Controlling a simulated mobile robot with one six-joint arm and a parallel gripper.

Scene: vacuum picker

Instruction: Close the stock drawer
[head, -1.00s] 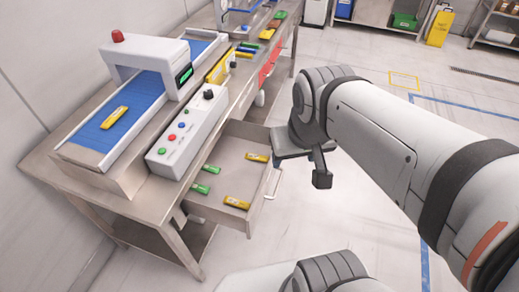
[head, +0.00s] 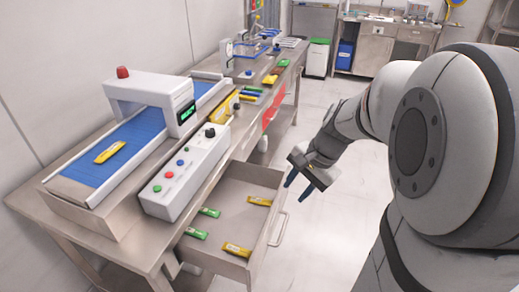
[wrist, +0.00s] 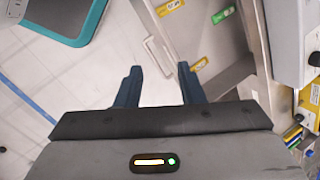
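The stock drawer (head: 262,180) is pulled out from under the steel bench. Several yellow and green packets lie inside it, such as a yellow packet (head: 237,249) and a green packet (head: 209,212). Its pale bar handle (head: 279,229) is on the right-hand front face and also shows in the wrist view (wrist: 158,62). My gripper (head: 298,188) is to the right of the drawer, near its far front corner. In the wrist view my gripper (wrist: 158,80) is open, with two dark blue fingers apart and nothing between them. The handle appears beyond the fingertips, apart from them.
The bench (head: 110,255) carries a conveyor scanner (head: 150,98) and a button box (head: 185,175). A red panel (head: 271,113) is on its front farther back. The floor (head: 325,225) right of the drawer is clear. A white bin (head: 317,58) stands farther back.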

